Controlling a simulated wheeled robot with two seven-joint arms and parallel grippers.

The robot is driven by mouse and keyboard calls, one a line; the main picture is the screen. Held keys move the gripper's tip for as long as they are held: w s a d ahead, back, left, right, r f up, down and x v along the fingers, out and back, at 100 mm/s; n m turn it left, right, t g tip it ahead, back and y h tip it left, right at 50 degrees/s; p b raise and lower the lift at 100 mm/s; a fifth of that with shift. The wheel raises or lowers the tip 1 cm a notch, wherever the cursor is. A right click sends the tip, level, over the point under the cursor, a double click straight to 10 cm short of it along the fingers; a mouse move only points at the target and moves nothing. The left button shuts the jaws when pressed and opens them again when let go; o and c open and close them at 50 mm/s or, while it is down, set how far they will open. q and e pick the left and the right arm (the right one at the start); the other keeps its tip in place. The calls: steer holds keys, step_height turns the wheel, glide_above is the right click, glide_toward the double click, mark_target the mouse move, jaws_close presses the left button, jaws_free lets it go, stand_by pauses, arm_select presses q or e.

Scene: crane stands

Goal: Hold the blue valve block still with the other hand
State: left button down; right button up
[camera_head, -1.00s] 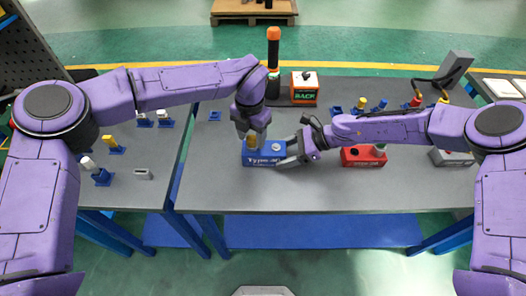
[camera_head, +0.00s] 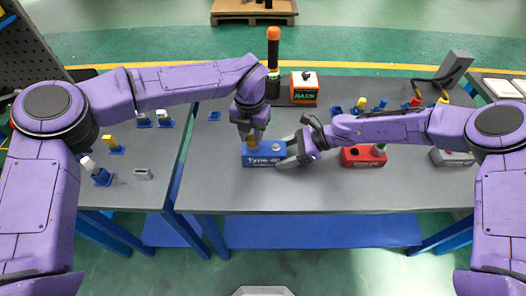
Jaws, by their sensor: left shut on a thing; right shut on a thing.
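The blue valve block (camera_head: 262,160), with white "Type" lettering on its front, sits on the grey table near its front edge. My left gripper (camera_head: 251,138) points down over the block's left part and is shut on a yellow-brown knob (camera_head: 251,143) on its top. My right gripper (camera_head: 293,152) comes in from the right and is shut on the blue block at its right end. The fingers hide part of the block's top and right side. A round light fitting shows on the block's top right.
A red block (camera_head: 363,156) and a grey block (camera_head: 451,157) stand to the right. Small coloured-top pieces (camera_head: 381,104) are at the back right. The table in front is clear.

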arm_select(q)
steer(key=n, duration=0.3)
steer(key=shift+r, duration=0.1)
steer(key=n, duration=0.4)
steer(key=shift+r, duration=2)
arm_select(e)
steer(key=o, duration=1.3)
steer(key=shift+o, duration=0.2)
steer(key=shift+d+r, duration=0.1)
